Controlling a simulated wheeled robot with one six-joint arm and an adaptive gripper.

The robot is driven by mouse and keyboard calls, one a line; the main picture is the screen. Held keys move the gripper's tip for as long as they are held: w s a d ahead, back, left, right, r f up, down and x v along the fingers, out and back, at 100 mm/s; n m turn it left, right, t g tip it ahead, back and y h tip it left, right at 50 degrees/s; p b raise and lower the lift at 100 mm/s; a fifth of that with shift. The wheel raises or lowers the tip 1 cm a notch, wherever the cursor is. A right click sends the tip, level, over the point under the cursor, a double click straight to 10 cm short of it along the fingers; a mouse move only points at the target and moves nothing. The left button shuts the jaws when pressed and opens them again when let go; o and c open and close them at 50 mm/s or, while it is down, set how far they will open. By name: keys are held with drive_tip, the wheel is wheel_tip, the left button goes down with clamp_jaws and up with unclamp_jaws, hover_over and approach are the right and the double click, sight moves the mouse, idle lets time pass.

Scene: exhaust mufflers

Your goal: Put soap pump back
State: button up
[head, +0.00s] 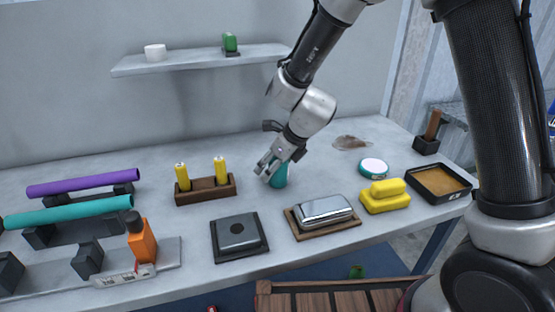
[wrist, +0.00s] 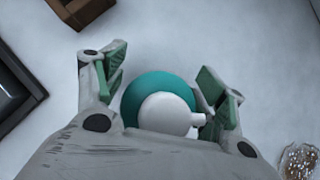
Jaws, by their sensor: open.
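The soap pump (head: 278,177) is a teal bottle standing on the table, partly hidden by my gripper in the head view. In the wrist view the soap pump (wrist: 160,98) shows from above, its white pump head with a short spout pointing right. My gripper (head: 268,170) is open over the bottle. In the wrist view my gripper's fingers (wrist: 164,85) stand on either side of the bottle, with a gap on the left; the right finger is close to the spout, and I cannot tell if they touch.
A wooden holder (head: 206,190) with yellow candles stands to the left. A black square plate (head: 240,252), a butter dish (head: 325,210) and yellow sponges (head: 385,197) lie in front. A round teal-rimmed tin (head: 373,168) and a brown tray (head: 438,184) are right. A wall shelf (head: 190,64) hangs behind.

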drive_tip(key=s+d+r+n, duration=0.3)
drive_tip(key=d+r, duration=0.4)
drive_tip(key=r, duration=0.1)
drive_tip(key=s+d+r+n, duration=0.3)
drive_tip(key=d+r, duration=0.4)
drive_tip(key=r, duration=0.1)
drive_tip(key=s+d+r+n+h, duration=0.2)
drive_tip(key=s+d+n, duration=0.7)
drive_tip(key=d, duration=0.2)
drive_tip(key=s+d+r+n+h, duration=0.2)
drive_tip(key=s+d+r+n, duration=0.1)
drive_tip(key=s+d+n, duration=0.6)
drive_tip(key=shift+d+r+n+t+h, duration=0.35)
drive_tip(key=shift+d+n, duration=0.45)
drive_tip(key=shift+d, duration=0.35)
